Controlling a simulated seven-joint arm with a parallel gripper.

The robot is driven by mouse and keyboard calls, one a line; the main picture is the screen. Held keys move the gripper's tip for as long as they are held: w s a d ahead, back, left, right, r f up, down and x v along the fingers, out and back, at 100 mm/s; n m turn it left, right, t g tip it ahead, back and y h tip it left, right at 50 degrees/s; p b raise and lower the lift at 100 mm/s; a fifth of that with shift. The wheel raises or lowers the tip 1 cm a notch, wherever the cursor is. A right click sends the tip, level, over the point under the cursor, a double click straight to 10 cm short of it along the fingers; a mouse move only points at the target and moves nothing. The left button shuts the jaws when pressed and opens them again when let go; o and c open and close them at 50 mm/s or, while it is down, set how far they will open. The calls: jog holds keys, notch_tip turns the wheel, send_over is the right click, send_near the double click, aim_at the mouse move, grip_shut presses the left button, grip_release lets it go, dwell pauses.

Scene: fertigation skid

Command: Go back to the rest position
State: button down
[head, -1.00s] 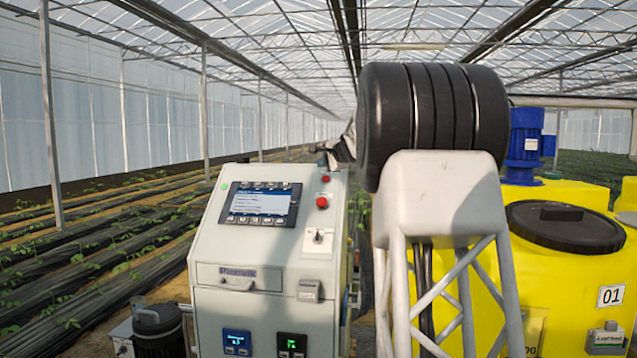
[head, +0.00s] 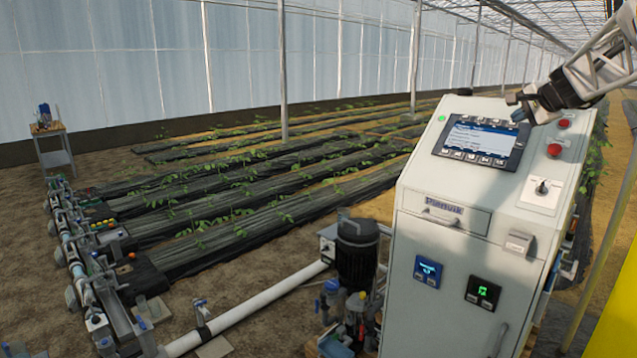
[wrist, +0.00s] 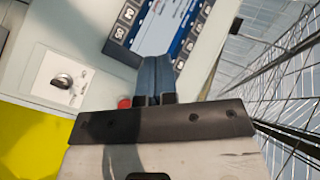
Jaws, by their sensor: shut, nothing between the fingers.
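My gripper (head: 515,104) is in the upper right of the head view, at the top right of the control cabinet (head: 412,249), close to its display screen (head: 481,141). In the wrist view my gripper (wrist: 154,62) is shut with its blue fingers together and nothing between them. The screen (wrist: 168,35) shows behind the fingertips. A red button (wrist: 124,103) shows beside the fingers, and the rotary switch (wrist: 62,81) is at the left. I cannot tell whether the fingertips touch the cabinet.
Two red buttons (head: 555,149) sit right of the screen. A black pump (head: 357,252) and a white pipe (head: 262,302) stand left of the cabinet. A valve manifold (head: 75,250) is at the far left. A yellow tank (head: 617,310) edges in at the lower right.

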jog(key=s+a+f+n+g, duration=0.25)
jog(key=s+a+f, duration=0.25)
jog(key=s+a, duration=0.6)
jog(key=s+a+f+n+g, duration=0.2)
jog(key=s+a+f+n, duration=0.3)
jog(key=s+a, duration=0.65)
jog(key=s+a+f+n+g, duration=0.1)
jog(key=s+a+f+n, duration=0.1)
jog(key=s+f, duration=0.4)
jog(key=s+a+f+n+g+h, duration=0.1)
jog(key=s+a+f, duration=0.4)
jog(key=s, duration=0.6)
jog(key=s+a+f+n+g+h, duration=0.1)
jog(key=s+a+f+n+g, duration=0.1)
jog(key=s+f, duration=0.5)
jog(key=s+a+n, duration=0.1)
jog(key=s+a, duration=0.1)
jog(key=shift+s+a, duration=0.2)
jog(key=shift+s, duration=0.15)
